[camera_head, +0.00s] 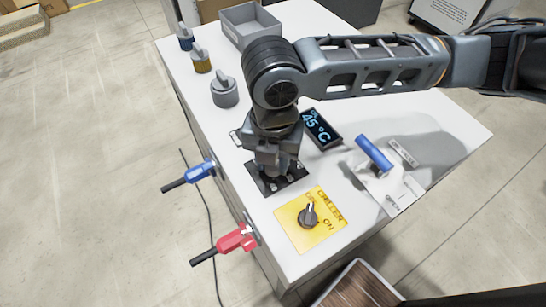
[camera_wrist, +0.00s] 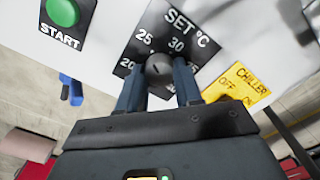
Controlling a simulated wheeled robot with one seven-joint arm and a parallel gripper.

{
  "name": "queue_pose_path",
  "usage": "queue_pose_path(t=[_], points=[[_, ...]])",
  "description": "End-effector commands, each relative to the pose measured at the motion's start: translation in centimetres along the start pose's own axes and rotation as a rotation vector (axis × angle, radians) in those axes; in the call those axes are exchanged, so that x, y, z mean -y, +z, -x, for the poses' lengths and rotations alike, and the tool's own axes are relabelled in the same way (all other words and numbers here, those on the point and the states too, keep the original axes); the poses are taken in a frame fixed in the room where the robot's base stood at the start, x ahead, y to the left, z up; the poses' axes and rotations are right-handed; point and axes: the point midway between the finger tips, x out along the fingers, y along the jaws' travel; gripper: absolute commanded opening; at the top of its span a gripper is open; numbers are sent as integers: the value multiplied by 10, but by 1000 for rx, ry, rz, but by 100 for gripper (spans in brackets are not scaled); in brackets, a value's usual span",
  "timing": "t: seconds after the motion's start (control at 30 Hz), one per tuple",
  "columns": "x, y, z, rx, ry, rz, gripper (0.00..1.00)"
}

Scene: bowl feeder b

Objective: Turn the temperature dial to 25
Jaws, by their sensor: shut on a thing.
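The temperature dial (camera_wrist: 158,68) is a round dark knob on a black panel marked SET °C (camera_wrist: 150,30). Numbers 20, 25 and 30 show around it in the wrist view; its pointer direction is too small to tell. My gripper (camera_wrist: 159,75) has one finger on each side of the knob and is shut on it. In the head view my gripper (camera_head: 275,170) is over the black panel (camera_head: 258,180) and hides the knob. A small display (camera_head: 321,128) behind it appears to read 45 °C.
A yellow chiller switch panel (camera_head: 292,222) lies in front of the dial panel. A blue-handled valve (camera_head: 372,155) is at right. Blue (camera_head: 190,177) and red (camera_head: 225,246) handles stick out from the table's left side. A green START button (camera_wrist: 62,12) shows in the wrist view.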

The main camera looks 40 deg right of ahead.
Motion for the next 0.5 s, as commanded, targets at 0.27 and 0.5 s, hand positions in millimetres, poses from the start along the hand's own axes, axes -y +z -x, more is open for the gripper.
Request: queue_pose_path(t=[0.27,0.5], points=[[0,1,0,1,0,-2,49],[0,0,0,1,0,-2,60]])
